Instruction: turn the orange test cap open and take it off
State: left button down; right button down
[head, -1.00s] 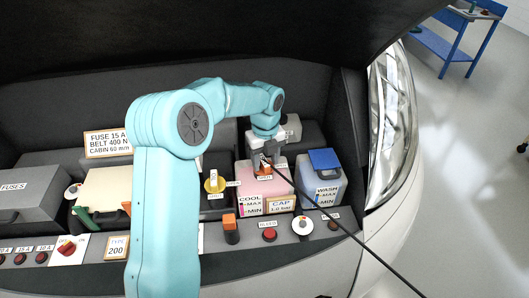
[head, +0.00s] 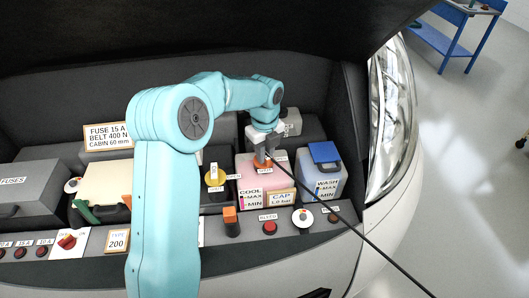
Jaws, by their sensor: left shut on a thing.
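The orange test cap (head: 264,167) sits on top of the pink coolant tank (head: 250,182), marked COOL, MAX and MIN. Only a small part of the cap shows below the fingers. My left gripper (head: 263,160) points down from above and is shut on the cap. The fingers hide most of the cap, so I cannot tell how far it is turned. My right gripper is not in view.
A washer tank with a blue lid (head: 324,157) stands just right of the coolant tank. A yellow-based cap (head: 214,178) is to the left. An orange-topped black post (head: 231,222) stands in front. A thin black line (head: 350,226) runs from near the gripper to the lower right.

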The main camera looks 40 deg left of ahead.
pick_arm(q)
jog(key=n, duration=0.5)
jog(key=shift+w+f, duration=0.1)
jog(key=n, duration=0.5)
jog(key=shift+w+n, duration=0.15)
jog(key=shift+n, duration=0.25)
jog(key=shift+w+a+r, duration=0.1)
jog(key=shift+a+r, duration=0.05)
jog(key=shift+r, duration=0.15)
jog(key=shift+r, duration=0.3)
